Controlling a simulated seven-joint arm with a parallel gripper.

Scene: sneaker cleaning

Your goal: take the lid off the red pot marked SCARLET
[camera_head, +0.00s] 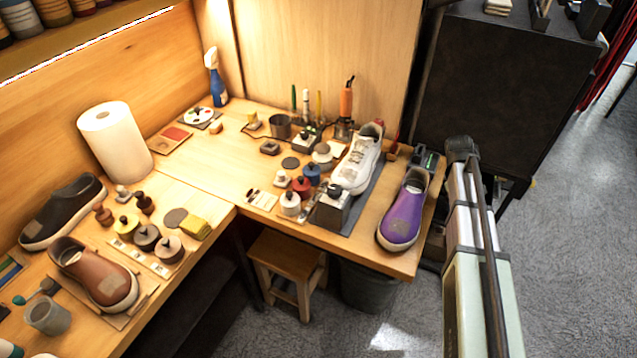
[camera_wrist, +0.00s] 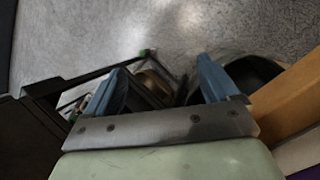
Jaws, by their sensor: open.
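A small red pot (camera_head: 301,187) with a dark knob on top stands on the wooden table in the head view, in a cluster of small pots. I cannot read any marking on it at this size. It seems to have its lid on. My gripper (camera_wrist: 160,68) shows in the wrist view with its two blue-grey fingers apart and nothing between them. It points down at the floor area beyond the table's right edge, well away from the pot. In the head view my arm stands at the right and the fingers cannot be made out.
A blue pot (camera_head: 312,173) and a white pot (camera_head: 290,204) stand close beside the red one. A stool (camera_head: 288,262) stands below.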

